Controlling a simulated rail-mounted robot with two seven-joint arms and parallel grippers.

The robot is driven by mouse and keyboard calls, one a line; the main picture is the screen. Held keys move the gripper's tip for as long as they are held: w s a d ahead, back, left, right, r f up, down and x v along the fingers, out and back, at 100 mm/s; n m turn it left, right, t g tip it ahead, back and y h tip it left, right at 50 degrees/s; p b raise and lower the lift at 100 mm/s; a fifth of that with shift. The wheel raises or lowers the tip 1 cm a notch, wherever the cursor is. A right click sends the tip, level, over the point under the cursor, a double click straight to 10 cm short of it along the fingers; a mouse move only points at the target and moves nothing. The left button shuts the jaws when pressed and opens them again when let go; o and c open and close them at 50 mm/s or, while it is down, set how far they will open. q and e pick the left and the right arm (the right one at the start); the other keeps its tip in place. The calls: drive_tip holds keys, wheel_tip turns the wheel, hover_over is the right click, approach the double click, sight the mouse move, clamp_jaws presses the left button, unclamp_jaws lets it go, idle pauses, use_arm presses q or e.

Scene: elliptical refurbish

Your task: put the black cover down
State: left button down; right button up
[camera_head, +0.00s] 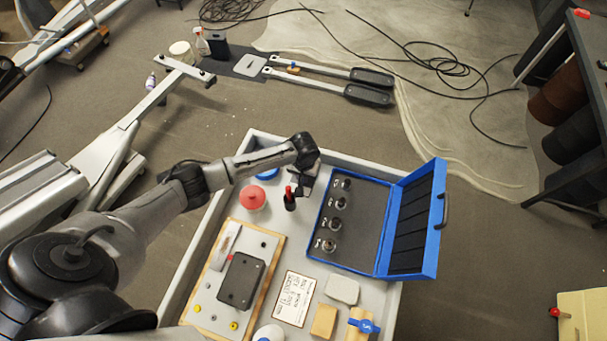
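A flat black cover-like plate (241,280) with small fasteners at its corners lies on a wooden-edged board (272,240) at the front left of the cart. Whether it is the cover meant by the task I cannot tell for sure. My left arm comes in from the left and reaches over the cart's far left part. My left gripper (306,184) points down there, beside a red-and-black screwdriver-like tool (289,200), well away from the plate. Its fingers are too small and dark to tell whether they are open or hold anything. My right gripper is not in view.
The cart (190,270) holds an open blue case (377,270) with several metal bits, a red-lidded container (252,197), a printed card (295,298) and sponge-like blocks (341,289). Elliptical parts and cables lie on the floor behind. A dark shelf (560,75) stands right.

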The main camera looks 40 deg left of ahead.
use_arm(q)
drive_tip(key=shift+f, duration=0.1)
drive_tip(key=c, duration=1.2)
unclamp_jaws()
drive_tip(key=shift+o, duration=0.2)
drive_tip(key=shift+r, duration=0.4)
wheel_tip(320, 180, up, 12)
drive_tip(key=p, duration=0.2)
drive_tip(key=shift+f, duration=0.25)
